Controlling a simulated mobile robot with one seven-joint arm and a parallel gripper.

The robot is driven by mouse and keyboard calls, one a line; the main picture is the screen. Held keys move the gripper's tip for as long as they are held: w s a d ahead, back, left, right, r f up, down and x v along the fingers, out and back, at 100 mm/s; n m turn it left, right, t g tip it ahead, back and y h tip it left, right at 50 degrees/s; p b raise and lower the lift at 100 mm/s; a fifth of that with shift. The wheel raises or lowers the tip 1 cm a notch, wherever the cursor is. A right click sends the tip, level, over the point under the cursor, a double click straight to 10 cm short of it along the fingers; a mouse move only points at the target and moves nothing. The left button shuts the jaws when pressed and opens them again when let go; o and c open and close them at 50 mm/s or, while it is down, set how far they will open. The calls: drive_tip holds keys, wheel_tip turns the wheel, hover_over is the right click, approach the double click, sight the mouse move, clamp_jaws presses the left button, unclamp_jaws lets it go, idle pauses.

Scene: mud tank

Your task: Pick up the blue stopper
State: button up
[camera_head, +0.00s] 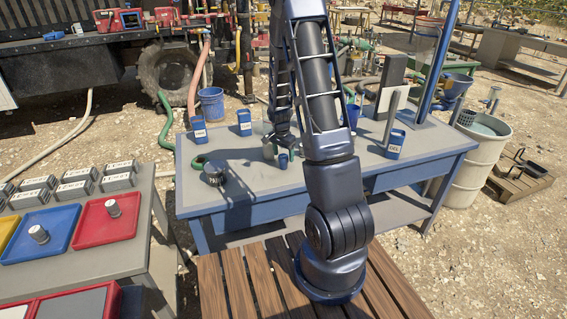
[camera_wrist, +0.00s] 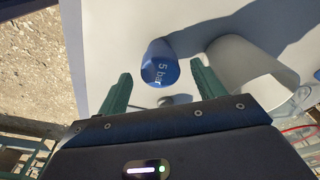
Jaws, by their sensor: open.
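My gripper (camera_wrist: 160,72) is open, with one green finger on each side of the stopper in the picture. Gaps show between the stopper and both fingers; I cannot tell the height of the fingertips above the table. In the head view my arm partly hides the gripper.
A pale hollow cylinder (camera_wrist: 242,68) lies close right of my right finger. Blue labelled blocks (camera_head: 199,130) and a round gauge (camera_head: 214,172) share the table. A side table holds a red tray (camera_head: 103,222) and a blue tray (camera_head: 38,236). The table's front left is mostly clear.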

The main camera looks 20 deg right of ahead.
sight(283, 156)
drive_tip(key=shift+w+d+f, duration=0.1)
drive_tip(key=shift+f, duration=0.9)
drive_tip(key=shift+w+d+f, duration=0.1)
drive_tip(key=shift+f, duration=0.85)
drive_tip(key=shift+c, duration=0.5)
drive_tip(key=c, duration=1)
